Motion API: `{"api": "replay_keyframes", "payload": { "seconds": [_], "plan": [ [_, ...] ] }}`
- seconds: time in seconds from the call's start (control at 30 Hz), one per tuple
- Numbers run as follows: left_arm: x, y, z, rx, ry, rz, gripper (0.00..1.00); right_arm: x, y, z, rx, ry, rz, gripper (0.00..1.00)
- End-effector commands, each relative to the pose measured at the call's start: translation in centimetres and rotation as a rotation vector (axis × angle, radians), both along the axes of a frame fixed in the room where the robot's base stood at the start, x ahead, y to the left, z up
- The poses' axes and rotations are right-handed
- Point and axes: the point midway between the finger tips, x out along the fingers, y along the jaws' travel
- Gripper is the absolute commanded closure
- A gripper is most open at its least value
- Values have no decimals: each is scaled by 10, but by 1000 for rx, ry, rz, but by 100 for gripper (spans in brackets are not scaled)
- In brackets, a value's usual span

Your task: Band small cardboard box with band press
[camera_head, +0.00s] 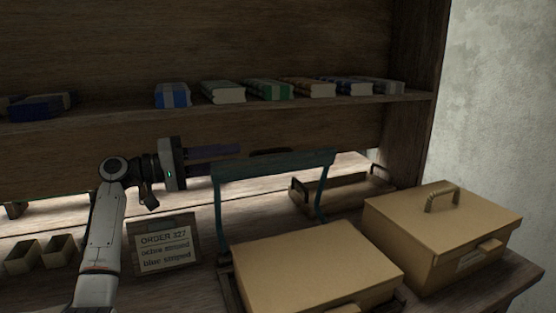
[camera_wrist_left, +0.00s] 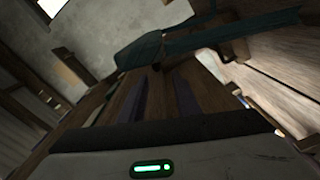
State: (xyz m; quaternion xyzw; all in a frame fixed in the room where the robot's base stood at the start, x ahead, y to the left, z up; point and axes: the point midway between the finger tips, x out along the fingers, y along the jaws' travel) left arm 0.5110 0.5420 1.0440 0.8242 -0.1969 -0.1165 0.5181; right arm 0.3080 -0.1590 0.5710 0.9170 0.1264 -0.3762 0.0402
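The band press is a teal frame with a raised crossbar (camera_head: 275,164) on two uprights. A tan cardboard box (camera_head: 315,265) sits low at the press, its lower front cut off by the picture edge. My left gripper (camera_head: 238,159) is at the left end of the crossbar, its two dark fingers pointing right with a gap between them. Its fingers are open and look empty; I cannot tell whether they touch the bar. In the left wrist view teal bars (camera_wrist_left: 230,36) lie beyond the fingertips (camera_wrist_left: 160,82). My right gripper is out of view.
A larger tan box with a handle (camera_head: 445,235) stands on the right of the bench. An order card (camera_head: 164,247) and small open boxes (camera_head: 60,250) are at left. A wooden tray (camera_head: 342,190) lies behind the press.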

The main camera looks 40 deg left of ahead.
Motion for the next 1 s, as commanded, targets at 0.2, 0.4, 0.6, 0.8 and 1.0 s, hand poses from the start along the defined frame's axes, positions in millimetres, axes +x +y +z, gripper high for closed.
{"api": "replay_keyframes", "payload": {
  "seconds": [0.2,0.4,0.6,0.8,1.0],
  "plan": [
    [14,-14,3,64,-16,-19,70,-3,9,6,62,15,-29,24],
    [47,-31,4,60,-17,-19,70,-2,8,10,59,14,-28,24],
    [76,-45,4,58,-17,-16,70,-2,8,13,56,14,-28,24],
    [89,-52,2,59,-16,-16,70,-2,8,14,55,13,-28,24],
    [90,-53,2,60,-15,-15,70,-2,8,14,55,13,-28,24]
  ]
}}
